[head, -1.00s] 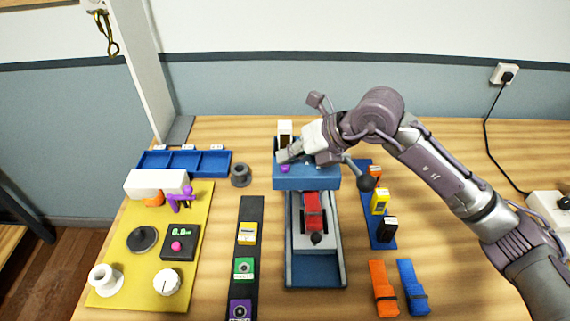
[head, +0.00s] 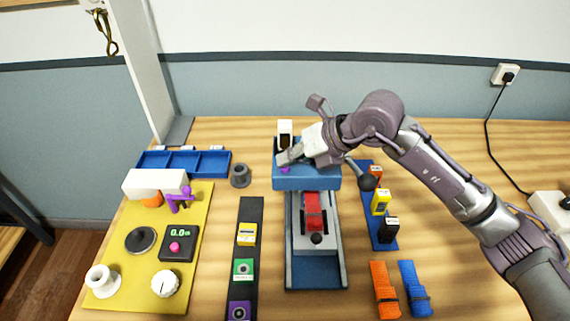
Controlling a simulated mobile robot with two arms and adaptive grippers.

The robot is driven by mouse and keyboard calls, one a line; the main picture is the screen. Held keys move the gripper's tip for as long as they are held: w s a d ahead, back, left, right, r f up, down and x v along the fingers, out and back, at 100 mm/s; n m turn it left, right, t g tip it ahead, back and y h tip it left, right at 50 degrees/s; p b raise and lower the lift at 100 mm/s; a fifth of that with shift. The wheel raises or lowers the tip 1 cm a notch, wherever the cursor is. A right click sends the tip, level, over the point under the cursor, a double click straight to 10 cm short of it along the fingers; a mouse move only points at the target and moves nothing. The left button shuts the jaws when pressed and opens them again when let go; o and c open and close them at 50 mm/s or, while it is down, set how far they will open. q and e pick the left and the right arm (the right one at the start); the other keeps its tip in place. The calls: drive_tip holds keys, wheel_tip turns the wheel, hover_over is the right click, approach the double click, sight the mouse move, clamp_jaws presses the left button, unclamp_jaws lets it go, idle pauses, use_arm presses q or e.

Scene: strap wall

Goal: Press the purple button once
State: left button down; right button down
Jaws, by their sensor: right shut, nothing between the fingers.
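The purple button (head: 285,170) sits on top of the blue press-like machine (head: 307,183), near its left front. My right gripper (head: 285,160) is shut and empty, with its fingertips right over the button and hiding part of it. I cannot tell whether the tips touch the button or hover just above it. My left gripper is not in view.
A red block (head: 313,208) sits in the machine's lower track. A dark strip (head: 241,290) with colored blocks lies to its left, and a yellow board (head: 145,250) further left. Orange (head: 384,285) and blue (head: 414,285) straps lie front right.

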sight(288, 168)
drive_tip(key=shift+r+p, duration=0.5)
drive_tip(key=shift+r, duration=0.4)
drive_tip(key=shift+r+p, duration=1.45)
drive_tip(key=shift+r, duration=1.1)
drive_tip(key=shift+f, duration=0.1)
